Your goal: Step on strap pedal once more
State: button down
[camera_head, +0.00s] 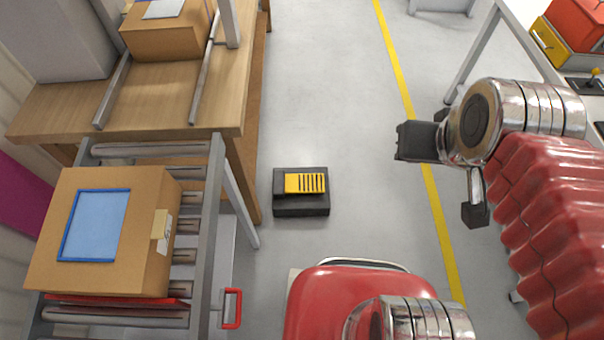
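The strap pedal (305,183) is a yellow, ribbed plate on a black base. It sits on the grey floor to the right of the wooden bench. Nothing rests on it in this view. My gripper (420,141), with dark parts at the end of my arm, hangs above the floor at right, to the right of the pedal and apart from it. I see nothing held in it, and its fingers cannot be made out clearly.
A carton with a blue panel (95,225) lies on the roller conveyor (215,250) at left. Another carton (165,33) stands on the wooden bench (60,110) by metal rails. Floor around the pedal is clear. A yellow line (405,95) crosses it. Red and yellow boxes (545,45) stand at upper right.

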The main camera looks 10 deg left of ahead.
aim_at(294, 183)
jog(key=u, duration=0.45)
jog(key=i, duration=0.8)
jog(key=u, duration=0.55)
